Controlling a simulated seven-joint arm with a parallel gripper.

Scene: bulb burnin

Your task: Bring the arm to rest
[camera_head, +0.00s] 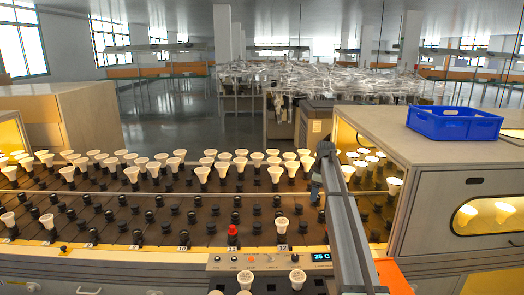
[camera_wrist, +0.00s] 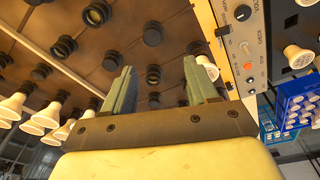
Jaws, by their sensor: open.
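My gripper (camera_wrist: 160,88) is open in the wrist view, its two green-grey fingers spread apart with nothing between them. Behind the fingers lies the dark burn-in board with black sockets (camera_wrist: 153,75). In the head view my arm reaches from the bottom right up over the right part of the rack (camera_head: 160,212). Its far end, with the gripper (camera_head: 316,192), hangs over the sockets near the right-hand cabinet; the fingers are too small there to tell apart. White bulbs (camera_head: 240,162) stand in the back rows, and one bulb (camera_head: 282,226) stands in a front row.
A blue crate (camera_head: 455,123) sits on the right cabinet (camera_head: 440,165). A control panel (camera_head: 270,262) with a lit display runs along the front edge, with loose bulbs (camera_head: 297,279) near it. A red piece (camera_head: 232,231) stands among the sockets. Many front sockets are empty.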

